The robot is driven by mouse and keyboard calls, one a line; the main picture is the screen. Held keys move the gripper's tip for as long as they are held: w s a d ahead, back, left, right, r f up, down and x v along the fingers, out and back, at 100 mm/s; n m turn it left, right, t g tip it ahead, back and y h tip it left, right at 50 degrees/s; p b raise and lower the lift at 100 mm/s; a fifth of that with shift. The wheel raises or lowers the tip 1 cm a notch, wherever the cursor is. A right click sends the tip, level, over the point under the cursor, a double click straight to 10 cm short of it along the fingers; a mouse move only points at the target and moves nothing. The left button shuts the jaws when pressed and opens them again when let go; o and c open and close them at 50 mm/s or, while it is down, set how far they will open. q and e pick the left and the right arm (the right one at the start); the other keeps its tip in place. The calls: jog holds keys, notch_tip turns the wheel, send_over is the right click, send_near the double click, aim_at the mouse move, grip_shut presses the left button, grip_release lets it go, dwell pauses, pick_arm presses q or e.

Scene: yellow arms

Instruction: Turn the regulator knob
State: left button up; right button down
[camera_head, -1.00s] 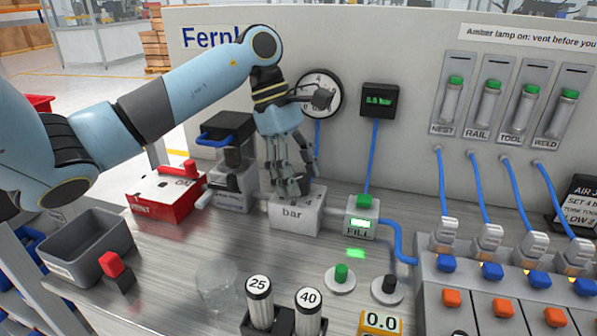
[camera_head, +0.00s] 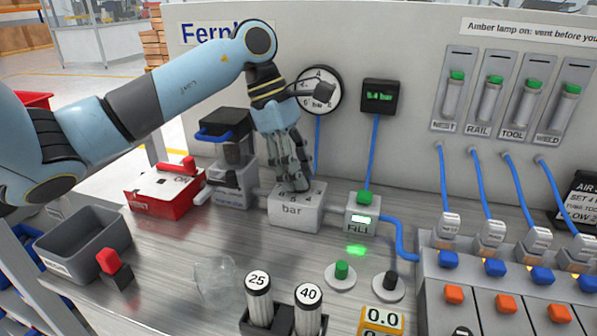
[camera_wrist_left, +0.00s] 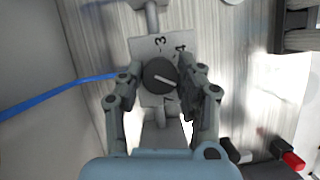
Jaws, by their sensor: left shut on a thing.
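The regulator is a light grey block marked "bar" (camera_head: 293,214) with a number scale on its top. My left gripper (camera_head: 293,188) points down onto it from above, and its fingers hide the knob in the head view. In the left wrist view the dark round regulator knob (camera_wrist_left: 159,75) with a white pointer line sits between the two fingers, which are shut on it. The pointer slants towards the lower right. The numbers 3 and 4 show beside the knob. My right gripper is not in view.

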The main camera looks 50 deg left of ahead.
pick_arm(q)
jog(key=n+t+b, duration=0.1)
jog(key=n, duration=0.2)
jog(key=n+t+y+b, duration=0.1)
jog(key=n+b, duration=0.1)
jog(key=n, duration=0.1)
jog(key=shift+f, duration=0.1)
jog(key=shift+d+n+t+y+b, duration=0.1)
jog(key=shift+n+t+y+b, duration=0.3)
jog(key=shift+n, duration=0.8)
jog(key=shift+n+t+y+b, duration=0.1)
jog(key=shift+n+y+b, duration=0.5)
jog(key=shift+n, duration=0.6)
jog(key=o, duration=1.1)
jog(key=shift+o, duration=0.2)
jog(key=shift+s, duration=0.1)
jog(key=v, duration=0.6)
jog(key=shift+v, duration=0.85)
